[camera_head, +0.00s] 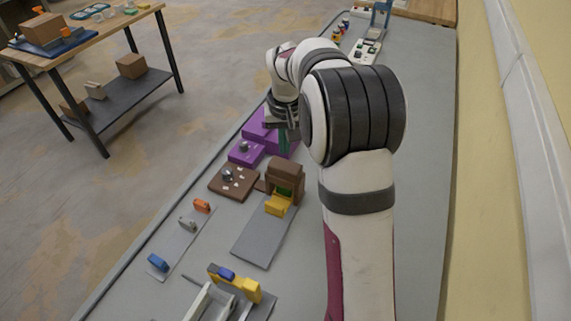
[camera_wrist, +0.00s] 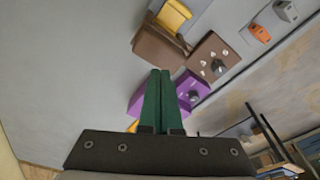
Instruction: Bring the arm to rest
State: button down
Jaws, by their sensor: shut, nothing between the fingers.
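My gripper (camera_wrist: 159,100) shows in the wrist view with its two green fingers side by side, shut and empty. In the head view my gripper (camera_head: 284,143) hangs from the bent arm, over or beside the purple box (camera_head: 258,126), and the arm hides part of it. The fingertips in the wrist view overlap the edge of the purple box (camera_wrist: 188,92). I cannot tell from the views whether they touch it.
The brown box (camera_head: 286,170) with a yellow part (camera_head: 278,204) stands close to the gripper. A strip with orange, grey and blue pieces (camera_head: 157,262) lies at the left edge. A yellow bracket (camera_head: 245,289) lies nearer. The grey bench (camera_head: 420,200) is clear at right.

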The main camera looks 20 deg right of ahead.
dwell(0.3)
jog(key=s+a+r+m+y, duration=0.1)
jog(key=s+a+r, duration=0.2)
jog(key=s, duration=0.4)
jog(key=s+a+r, duration=0.3)
jog(key=s, duration=0.4)
jog(key=s+a+f+g, duration=0.1)
jog(key=s+a, duration=0.2)
jog(key=s, duration=0.7)
jog(key=s+a+f+m+g+y, duration=0.1)
jog(key=s+a, duration=0.2)
jog(key=s, duration=0.6)
jog(key=shift+s+f+m, duration=0.2)
jog(key=shift+s+m, duration=0.1)
jog(key=shift+s, duration=0.05)
